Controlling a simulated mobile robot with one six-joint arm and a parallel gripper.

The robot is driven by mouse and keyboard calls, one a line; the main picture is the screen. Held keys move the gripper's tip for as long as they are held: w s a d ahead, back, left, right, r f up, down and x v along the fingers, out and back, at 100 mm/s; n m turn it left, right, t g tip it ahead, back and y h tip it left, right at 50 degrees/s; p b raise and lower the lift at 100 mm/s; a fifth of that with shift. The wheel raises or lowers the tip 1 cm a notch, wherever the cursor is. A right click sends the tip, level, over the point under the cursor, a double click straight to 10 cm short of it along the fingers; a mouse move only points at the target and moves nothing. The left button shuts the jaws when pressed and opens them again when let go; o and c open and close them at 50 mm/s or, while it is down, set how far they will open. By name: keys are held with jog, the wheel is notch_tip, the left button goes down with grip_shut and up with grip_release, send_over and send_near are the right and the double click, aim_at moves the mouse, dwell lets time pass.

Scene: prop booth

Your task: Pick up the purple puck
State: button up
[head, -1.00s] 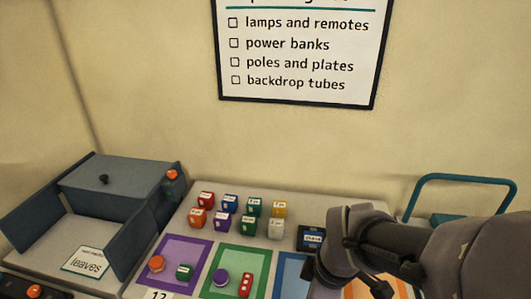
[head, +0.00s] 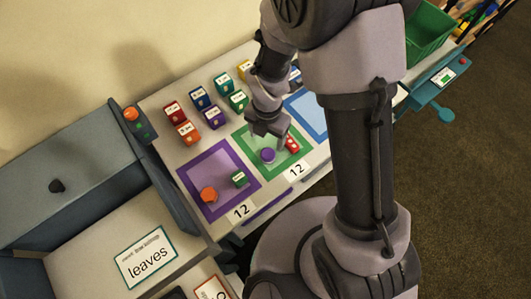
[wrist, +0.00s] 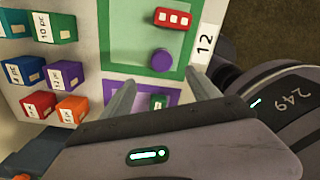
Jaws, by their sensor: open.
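The purple puck (head: 268,155) lies inside the green-framed square (head: 238,136) on the table. A red block (head: 292,144) with white marks is close to its right. My gripper (head: 265,130) is above the green square, close over the puck in the head view. In the wrist view my gripper (wrist: 160,90) is open and empty, its two fingers apart. There the puck (wrist: 162,60) lies just beyond the fingertips, roughly centred between them. The exact height of the fingers above the puck is hard to tell.
A purple-framed square (head: 190,172) beside it holds an orange puck (head: 208,194) and a green block (head: 239,178). Several labelled cubes stand behind the squares. A blue-framed square (head: 310,112) is to the right, and a grey box (head: 65,175) is at the left.

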jog(key=b, duration=0.1)
send_over(268, 153)
jog(key=f, duration=0.5)
jog(key=shift+a, duration=0.25)
jog(key=f, duration=0.1)
jog(key=f+b, duration=0.1)
jog(key=f, duration=0.1)
jog(key=f+b, duration=0.1)
jog(key=f, duration=0.1)
jog(key=shift+d+f, duration=0.2)
jog(key=shift+d, duration=0.05)
jog(key=shift+r, duration=0.15)
jog(key=shift+c, duration=1)
jog(key=c, duration=1.3)
